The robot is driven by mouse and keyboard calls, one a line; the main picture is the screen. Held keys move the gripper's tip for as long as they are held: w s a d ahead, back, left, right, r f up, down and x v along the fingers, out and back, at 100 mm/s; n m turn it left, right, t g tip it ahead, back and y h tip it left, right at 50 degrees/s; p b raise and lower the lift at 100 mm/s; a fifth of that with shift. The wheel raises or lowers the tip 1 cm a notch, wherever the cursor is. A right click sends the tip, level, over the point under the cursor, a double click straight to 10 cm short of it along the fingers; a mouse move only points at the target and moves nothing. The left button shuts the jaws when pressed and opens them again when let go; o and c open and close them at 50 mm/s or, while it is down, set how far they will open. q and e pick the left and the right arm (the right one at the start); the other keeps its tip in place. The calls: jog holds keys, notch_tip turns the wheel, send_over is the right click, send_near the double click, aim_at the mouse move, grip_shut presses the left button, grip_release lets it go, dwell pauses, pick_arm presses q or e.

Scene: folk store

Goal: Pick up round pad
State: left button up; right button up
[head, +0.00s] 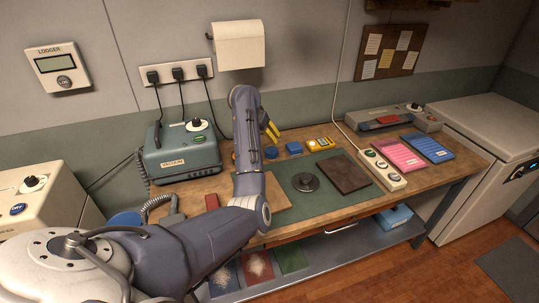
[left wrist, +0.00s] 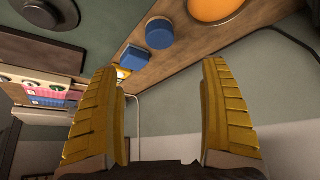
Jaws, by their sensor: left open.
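A small blue round pad (head: 271,153) lies at the back of the workbench, left of a blue square block (head: 293,148). Both show in the left wrist view, the round blue pad (left wrist: 159,33) beside the square block (left wrist: 134,58). A larger orange round piece (left wrist: 214,6) is cut off by that view's top edge. A dark round disc with a raised centre (head: 305,182) sits on the green mat (head: 325,196). My left gripper (head: 272,130) is above the bench's back edge near the blue pieces. Its yellow fingers (left wrist: 165,105) are apart with nothing between them. My right gripper is not in view.
A teal vacuum unit (head: 182,150) stands on the left of the bench. A brown square plate (head: 344,172), a power strip (head: 382,168) and pink and blue trays (head: 427,148) lie to the right. A cable hangs down the wall behind the bench.

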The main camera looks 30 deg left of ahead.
aim_at(271, 151)
pick_arm(q)
jog(key=x, duration=1.6)
jog(key=shift+w+f, duration=0.1)
jog(key=shift+f, duration=0.25)
jog(key=shift+c, duration=0.5)
jog(key=c, duration=1.3)
jog(key=shift+c, duration=0.2)
notch_tip(271, 151, up, 20)
jog(key=o, duration=0.6)
jog(key=c, duration=0.5)
